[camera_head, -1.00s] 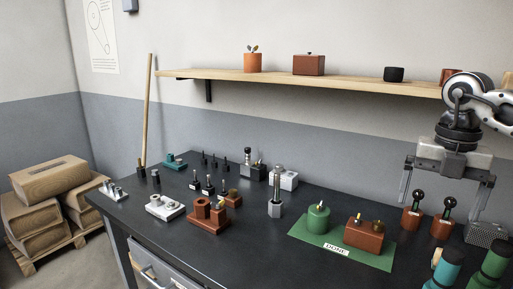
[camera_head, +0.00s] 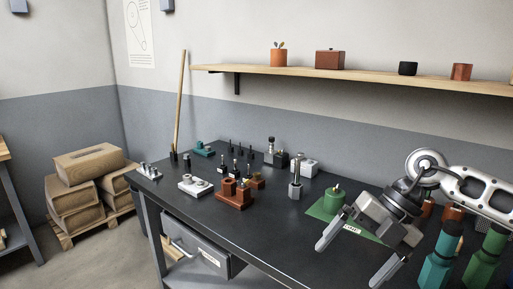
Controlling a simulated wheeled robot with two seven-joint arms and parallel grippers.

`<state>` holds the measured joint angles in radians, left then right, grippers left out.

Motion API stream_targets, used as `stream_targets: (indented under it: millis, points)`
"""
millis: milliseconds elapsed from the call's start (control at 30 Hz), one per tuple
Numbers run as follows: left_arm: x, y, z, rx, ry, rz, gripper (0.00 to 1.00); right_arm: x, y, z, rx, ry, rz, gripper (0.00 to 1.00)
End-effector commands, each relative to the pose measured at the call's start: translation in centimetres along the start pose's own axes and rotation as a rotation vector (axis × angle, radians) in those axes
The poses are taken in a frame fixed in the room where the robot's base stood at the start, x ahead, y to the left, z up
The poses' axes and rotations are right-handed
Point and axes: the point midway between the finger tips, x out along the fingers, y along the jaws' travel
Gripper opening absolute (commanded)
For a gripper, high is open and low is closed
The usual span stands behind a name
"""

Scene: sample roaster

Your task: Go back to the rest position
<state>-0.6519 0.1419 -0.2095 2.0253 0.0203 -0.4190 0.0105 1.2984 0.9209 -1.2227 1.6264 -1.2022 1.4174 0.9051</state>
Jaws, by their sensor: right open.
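My right gripper (camera_head: 357,254) comes in from the right, low in the head view. Its two pale fingers are spread apart and point down-left, with nothing visible between them. It shows in front of the green mat (camera_head: 316,209) and hides much of it, including part of its label. A green round piece (camera_head: 335,200) with a small knob stands on the mat, just left of the gripper body. My left gripper is not in view.
The dark worktop (camera_head: 262,229) holds a red-brown block (camera_head: 235,197), a white block (camera_head: 195,187), a metal post (camera_head: 295,188) and several small dark pegs. Two bottles, teal (camera_head: 440,258) and green (camera_head: 484,258), stand at lower right. A wooden shelf (camera_head: 370,80) runs above. Stacked sacks (camera_head: 75,205) are left.

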Motion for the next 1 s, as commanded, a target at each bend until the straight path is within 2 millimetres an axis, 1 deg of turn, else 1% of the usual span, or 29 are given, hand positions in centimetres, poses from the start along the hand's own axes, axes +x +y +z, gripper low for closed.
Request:
stream_targets:
  millis: [33, 67, 100, 167, 200, 267, 300, 333, 400, 467, 500, 567, 600, 667, 700, 767, 800, 867, 900, 1000]
  points:
    - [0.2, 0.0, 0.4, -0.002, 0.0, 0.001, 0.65, 3.6, 1.7, -1.4, -0.036, 0.076, 0.106, 1.0]
    - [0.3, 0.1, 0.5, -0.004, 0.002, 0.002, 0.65, 5.3, 3.0, -2.4, -0.055, 0.116, 0.183, 1.0]
    - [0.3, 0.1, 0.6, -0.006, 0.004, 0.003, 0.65, 7.4, 4.8, -3.7, -0.069, 0.168, 0.299, 1.0]
    - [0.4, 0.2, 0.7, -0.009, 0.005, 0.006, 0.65, 9.6, 7.4, -5.7, -0.07, 0.232, 0.477, 1.0]
    - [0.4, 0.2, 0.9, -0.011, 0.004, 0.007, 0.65, 10.6, 8.9, -6.8, -0.052, 0.267, 0.597, 1.0]
    - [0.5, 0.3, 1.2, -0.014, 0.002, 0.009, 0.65, 11.6, 10.8, -8.1, -0.003, 0.304, 0.773, 1.0]
    - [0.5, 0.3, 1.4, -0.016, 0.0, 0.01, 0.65, 11.9, 11.9, -8.6, 0.046, 0.32, 0.889, 1.0]
    - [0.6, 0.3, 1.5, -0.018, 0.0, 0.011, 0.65, 12.1, 12.5, -8.8, 0.091, 0.327, 0.973, 1.0]
    - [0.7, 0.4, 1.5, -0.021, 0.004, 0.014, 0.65, 12.3, 13.3, -8.7, 0.223, 0.325, 1.157, 1.0]
    - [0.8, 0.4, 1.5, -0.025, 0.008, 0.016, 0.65, 12.4, 13.1, -8.1, 0.362, 0.305, 1.295, 1.0]
    - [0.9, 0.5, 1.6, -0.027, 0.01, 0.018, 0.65, 12.6, 12.6, -7.3, 0.469, 0.283, 1.376, 1.0]
    - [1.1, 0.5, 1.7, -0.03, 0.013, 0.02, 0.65, 13.1, 11.1, -6.1, 0.644, 0.238, 1.477, 1.0]
    - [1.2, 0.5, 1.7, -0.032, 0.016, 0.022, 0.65, 13.7, 9.6, -5.2, 0.771, 0.199, 1.528, 1.0]
    - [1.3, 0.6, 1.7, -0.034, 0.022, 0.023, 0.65, 15.0, 6.8, -4.0, 0.972, 0.133, 1.579, 1.0]
    - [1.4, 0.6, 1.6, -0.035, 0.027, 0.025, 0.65, 16.2, 4.6, -3.3, 1.112, 0.085, 1.595, 1.0]
    - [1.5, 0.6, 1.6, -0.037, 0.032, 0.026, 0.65, 18.3, 0.8, -2.9, 1.326, 0.008, 1.591, 1.0]
    - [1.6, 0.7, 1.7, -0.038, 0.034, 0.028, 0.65, 19.8, -1.9, -3.0, 1.465, -0.041, 1.571, 1.0]
    - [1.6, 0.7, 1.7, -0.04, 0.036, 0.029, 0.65, 21.9, -5.5, -3.6, 1.643, -0.108, 1.524, 1.0]
    - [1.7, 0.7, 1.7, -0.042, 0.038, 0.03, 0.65, 23.2, -7.6, -4.2, 1.745, -0.145, 1.486, 1.0]
    - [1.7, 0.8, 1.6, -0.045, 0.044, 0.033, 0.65, 25.7, -11.8, -6.1, 1.945, -0.212, 1.388, 1.0]
